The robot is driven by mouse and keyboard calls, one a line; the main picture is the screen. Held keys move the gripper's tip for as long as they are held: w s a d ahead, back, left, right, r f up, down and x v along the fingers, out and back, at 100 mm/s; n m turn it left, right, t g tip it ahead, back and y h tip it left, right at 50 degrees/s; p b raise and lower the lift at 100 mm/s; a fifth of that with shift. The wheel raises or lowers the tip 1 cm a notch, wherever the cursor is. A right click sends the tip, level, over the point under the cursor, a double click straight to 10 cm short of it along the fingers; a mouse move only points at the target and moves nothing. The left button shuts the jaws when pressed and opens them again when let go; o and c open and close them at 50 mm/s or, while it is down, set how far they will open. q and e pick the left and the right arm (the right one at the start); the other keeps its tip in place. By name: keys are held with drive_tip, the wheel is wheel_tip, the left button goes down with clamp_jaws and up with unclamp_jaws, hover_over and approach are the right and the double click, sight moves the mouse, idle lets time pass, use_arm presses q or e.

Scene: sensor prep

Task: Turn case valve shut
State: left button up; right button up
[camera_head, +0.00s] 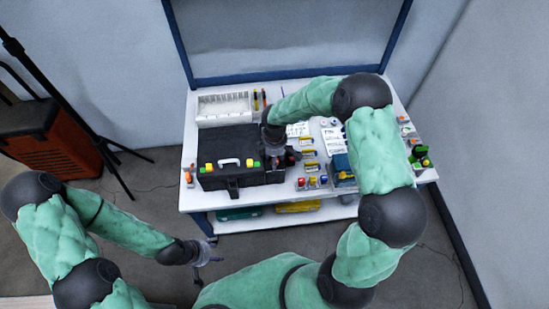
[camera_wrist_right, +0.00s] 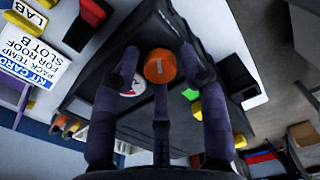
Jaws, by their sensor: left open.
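The black case (camera_head: 240,178) lies closed on the white workbench, with a pale handle and green and yellow-orange latches on its near side. In the right wrist view, an orange round valve knob (camera_wrist_right: 160,66) sits on the black case (camera_wrist_right: 135,38). My right gripper (camera_wrist_right: 160,60) has its dark fingers spread around the knob, with gaps visible at its sides; it looks open. In the head view my right gripper (camera_head: 275,150) is over the case's right end and hides the knob. My left gripper (camera_head: 208,252) is open and empty, low in front of the bench.
A white divided tray (camera_head: 224,106) stands behind the case. Labelled cards (camera_head: 334,140) and several small coloured parts lie to its right. A round white gauge (camera_wrist_right: 129,75) is beside the knob. An orange cabinet (camera_head: 50,145) and a black tripod stand at left.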

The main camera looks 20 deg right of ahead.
clamp_jaws()
drive_tip(key=shift+m, duration=0.3)
drive_tip(key=m, duration=0.4)
drive_tip(key=shift+b, duration=0.3)
drive_tip(key=m, duration=0.4)
drive_tip(key=shift+m+b, duration=0.4)
drive_tip(key=m+b, duration=0.1)
drive_tip(key=m, duration=0.4)
drive_tip(key=m+b, duration=0.1)
drive_tip(key=m, duration=0.5)
drive_tip(key=shift+m, duration=0.3)
